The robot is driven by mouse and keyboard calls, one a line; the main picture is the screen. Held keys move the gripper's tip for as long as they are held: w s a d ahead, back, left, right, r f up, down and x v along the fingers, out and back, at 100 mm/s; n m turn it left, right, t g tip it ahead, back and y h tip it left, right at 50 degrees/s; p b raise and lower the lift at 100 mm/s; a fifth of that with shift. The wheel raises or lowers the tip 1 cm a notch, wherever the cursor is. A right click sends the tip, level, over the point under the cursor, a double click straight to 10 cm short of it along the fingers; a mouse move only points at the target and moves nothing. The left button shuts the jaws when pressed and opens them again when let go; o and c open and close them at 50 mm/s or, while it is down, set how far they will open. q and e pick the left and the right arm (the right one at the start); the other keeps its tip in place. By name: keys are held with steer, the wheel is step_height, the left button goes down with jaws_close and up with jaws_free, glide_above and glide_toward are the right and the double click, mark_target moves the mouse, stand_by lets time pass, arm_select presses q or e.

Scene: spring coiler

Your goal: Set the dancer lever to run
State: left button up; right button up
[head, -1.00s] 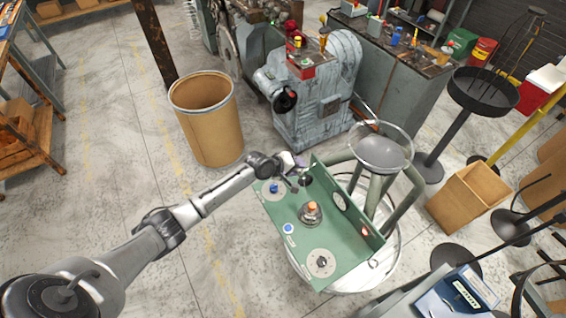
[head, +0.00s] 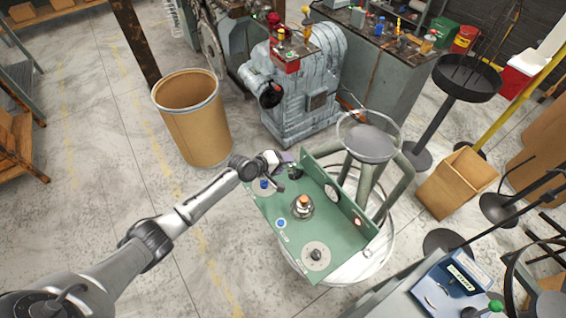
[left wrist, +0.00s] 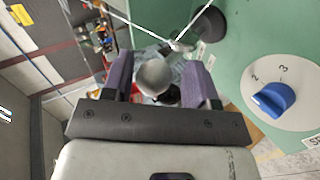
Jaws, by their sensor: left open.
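A green control panel (head: 345,238) stands on a round pale base. At its far left corner is a black lever hub (head: 295,173), which also shows in the left wrist view (left wrist: 208,25). A pale grey ball (left wrist: 153,76) appears between my left gripper's purple fingers in the wrist view; it looks like the lever's knob. My left gripper (head: 284,158) is open, with one finger on each side of the ball; I cannot tell whether they touch it. A blue selector knob (left wrist: 273,99) with numbers sits to the right. My right gripper is not in view.
A grey domed stand with a wire ring (head: 370,143) rises behind the panel. A brown drum (head: 192,120) stands left, and a grey machine (head: 305,90) stands behind. An orange-topped knob (head: 303,205) and a dial (head: 316,255) are on the panel.

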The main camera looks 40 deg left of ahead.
arm_select(q)
steer(key=shift+o, duration=0.7)
steer(key=shift+r, duration=0.1)
steer(key=shift+s+r, duration=0.15)
steer(key=shift+s, duration=0.05)
steer(key=p+v, duration=0.1)
steer(key=v, duration=1.2)
steer(key=shift+a, duration=0.2)
